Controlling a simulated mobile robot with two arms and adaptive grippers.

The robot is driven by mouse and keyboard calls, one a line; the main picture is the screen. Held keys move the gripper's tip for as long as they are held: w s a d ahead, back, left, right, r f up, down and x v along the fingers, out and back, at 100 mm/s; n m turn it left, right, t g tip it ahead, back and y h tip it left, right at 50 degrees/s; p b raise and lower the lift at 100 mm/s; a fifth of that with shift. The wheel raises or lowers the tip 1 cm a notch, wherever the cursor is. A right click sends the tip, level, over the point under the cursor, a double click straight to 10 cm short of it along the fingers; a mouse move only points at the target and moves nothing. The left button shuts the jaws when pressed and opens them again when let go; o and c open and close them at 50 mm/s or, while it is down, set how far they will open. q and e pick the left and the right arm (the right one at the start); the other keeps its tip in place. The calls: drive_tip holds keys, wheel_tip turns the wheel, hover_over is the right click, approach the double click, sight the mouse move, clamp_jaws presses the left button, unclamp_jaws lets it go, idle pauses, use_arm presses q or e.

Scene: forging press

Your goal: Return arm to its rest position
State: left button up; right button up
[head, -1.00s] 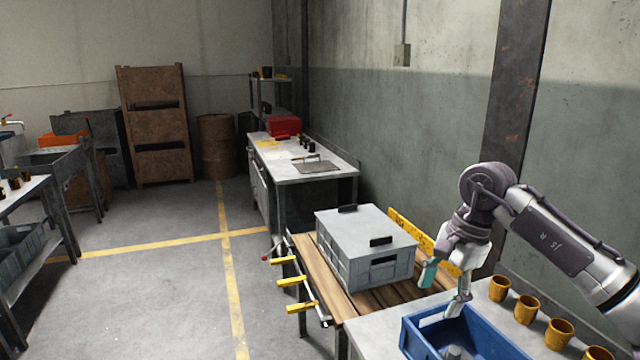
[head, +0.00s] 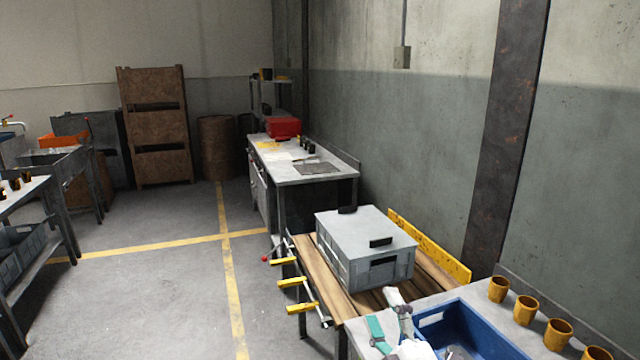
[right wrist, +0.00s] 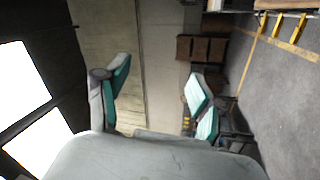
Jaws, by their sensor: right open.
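In the right wrist view the same open fingers (right wrist: 158,88) show against the far wall and floor. My left gripper is not in view.
A grey lidded crate (head: 350,240) stands on a wooden bench (head: 318,268) with yellow clamps. Several orange cups (head: 525,309) line the grey table's back edge beside the blue bin. Open floor (head: 150,300) lies to the left.

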drive_tip(key=s+d+f+m+g+h, duration=0.3)
drive_tip(key=s+d+f+m+g, duration=0.15)
drive_tip(key=f, duration=0.35)
drive_tip(key=s+d+f+m+g+h, duration=0.3)
drive_tip(key=s+f+m, duration=0.25)
drive_tip(key=f, duration=0.25)
drive_tip(key=s+d+f+m+g, duration=0.1)
drive_tip(key=s+f+m+g, duration=0.3)
drive_tip(key=s, duration=0.5)
drive_tip(key=s+d+f+m+g, duration=0.1)
drive_tip(key=s+f+m+g, duration=0.1)
drive_tip(key=s+f+g, duration=0.6)
wheel_tip(320, 180, down, 26)
drive_tip(key=s+f+t+b, duration=0.1)
drive_tip(key=s+t+b, duration=0.1)
drive_tip(key=b, duration=0.3)
drive_tip(key=s+d+f+b, duration=0.1)
drive_tip(key=s+f+b, duration=0.1)
drive_tip(key=s+f, duration=0.6)
drive_tip(key=s+d+f+g+b, duration=0.1)
drive_tip(key=s+d+f+b, duration=0.1)
drive_tip(key=s+f, duration=0.6)
wheel_tip(320, 180, down, 7)
drive_tip(key=shift+s+r+n, duration=0.1)
drive_tip(key=shift+s+n, duration=0.25)
drive_tip(key=shift+n, duration=0.05)
